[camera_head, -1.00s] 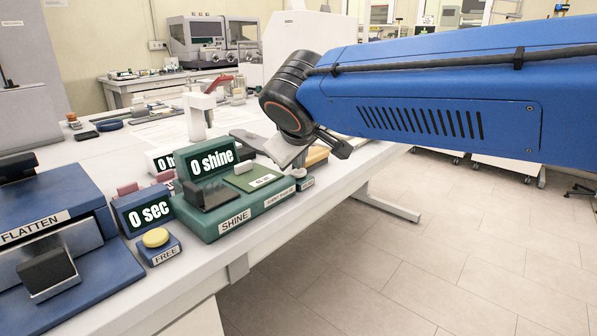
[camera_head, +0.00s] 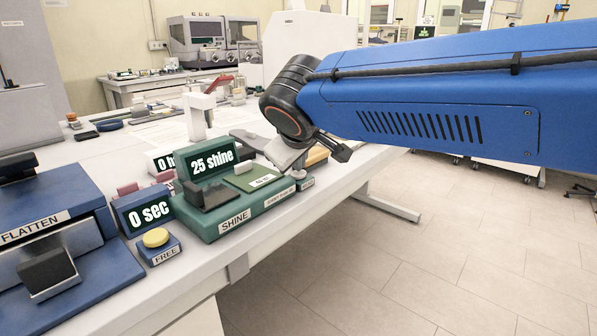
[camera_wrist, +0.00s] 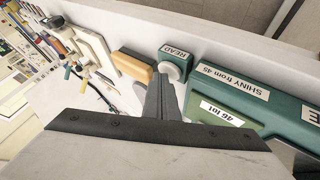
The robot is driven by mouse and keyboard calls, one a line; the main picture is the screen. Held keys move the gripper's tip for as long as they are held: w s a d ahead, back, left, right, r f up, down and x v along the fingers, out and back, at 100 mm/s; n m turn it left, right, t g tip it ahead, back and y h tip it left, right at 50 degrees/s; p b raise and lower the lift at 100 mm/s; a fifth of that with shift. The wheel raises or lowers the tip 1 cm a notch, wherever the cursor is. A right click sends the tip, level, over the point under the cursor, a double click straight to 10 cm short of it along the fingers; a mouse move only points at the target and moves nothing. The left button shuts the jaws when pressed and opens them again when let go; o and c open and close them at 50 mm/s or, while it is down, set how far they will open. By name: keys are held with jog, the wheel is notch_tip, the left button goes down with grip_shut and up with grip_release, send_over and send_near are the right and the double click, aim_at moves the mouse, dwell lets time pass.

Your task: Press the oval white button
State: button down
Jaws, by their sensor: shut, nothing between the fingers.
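The pale, roundish button (camera_wrist: 172,71) sits on the small green box labelled READ (camera_wrist: 178,52) in the wrist view. In the head view this READ box (camera_head: 307,184) stands at the right end of the green SHINE device (camera_head: 236,220), with its button mostly hidden by my gripper (camera_head: 299,166). My gripper is shut and empty, pointing down at the READ box. In the wrist view its fingertips (camera_wrist: 160,78) overlap the button's edge; contact is hard to tell. The display (camera_head: 211,160) on the SHINE device reads "25 shine".
A yellow button (camera_head: 155,238) on a blue FREE box and a "0 sec" display (camera_head: 146,211) stand to the left. A blue FLATTEN press (camera_head: 50,240) is at far left. An orange-tan block (camera_wrist: 137,66) lies beside the READ box. The floor right of the table is clear.

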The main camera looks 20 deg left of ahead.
aim_at(299, 175)
jog(key=shift+r, duration=0.85)
jog(key=shift+r, duration=2.5)
